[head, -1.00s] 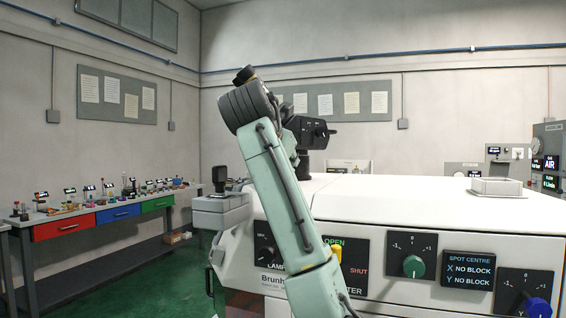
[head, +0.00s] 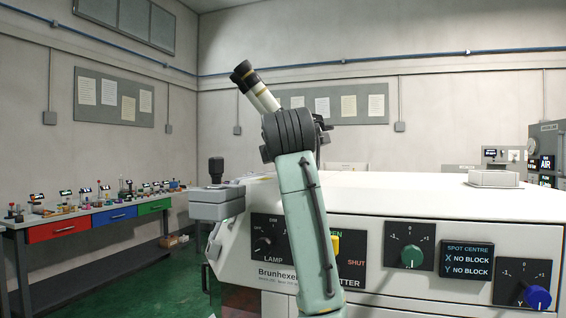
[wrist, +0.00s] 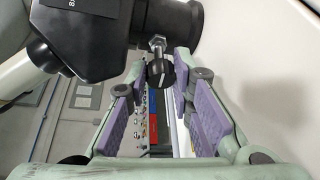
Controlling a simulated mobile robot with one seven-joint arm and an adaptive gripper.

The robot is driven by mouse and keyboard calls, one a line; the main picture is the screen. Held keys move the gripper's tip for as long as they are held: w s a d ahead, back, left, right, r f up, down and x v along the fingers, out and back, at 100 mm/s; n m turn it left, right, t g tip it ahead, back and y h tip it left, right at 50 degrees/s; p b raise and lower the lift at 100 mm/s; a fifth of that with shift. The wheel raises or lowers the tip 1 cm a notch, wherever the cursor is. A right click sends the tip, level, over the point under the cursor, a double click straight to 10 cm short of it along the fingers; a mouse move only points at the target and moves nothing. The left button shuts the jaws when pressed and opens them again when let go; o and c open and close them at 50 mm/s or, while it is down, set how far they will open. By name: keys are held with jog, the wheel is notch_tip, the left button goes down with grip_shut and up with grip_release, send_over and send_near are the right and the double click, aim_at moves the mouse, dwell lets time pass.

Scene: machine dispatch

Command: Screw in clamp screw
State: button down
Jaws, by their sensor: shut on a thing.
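The clamp screw (wrist: 160,72) shows in the wrist view as a black ribbed knob with a white mark on a threaded metal shank. Its shank stands partly bare between the knob and a black cylindrical housing (wrist: 105,35), and its tip meets or enters the housing's lower edge. My gripper (wrist: 161,80) has its purple pads on either side of the knob and is shut on it. In the head view my arm hides the gripper and the screw; black eyepieces on pale tubes (head: 262,97) show above my arm.
A white machine (head: 400,196) with a knob panel fills the right. A grey box with a black knob (head: 217,203) stands on its left end. A bench with coloured drawers (head: 110,216) is at the far left.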

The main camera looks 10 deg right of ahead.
jog(key=shift+f+m+t+b, duration=0.2)
jog(key=shift+m+t+b, duration=0.2)
jog(key=shift+m, duration=0.5)
jog(key=c, duration=1.4)
grip_release()
jog(key=shift+s+r, duration=0.1)
jog(key=shift+v, duration=3.95)
jog(key=shift+d, duration=0.1)
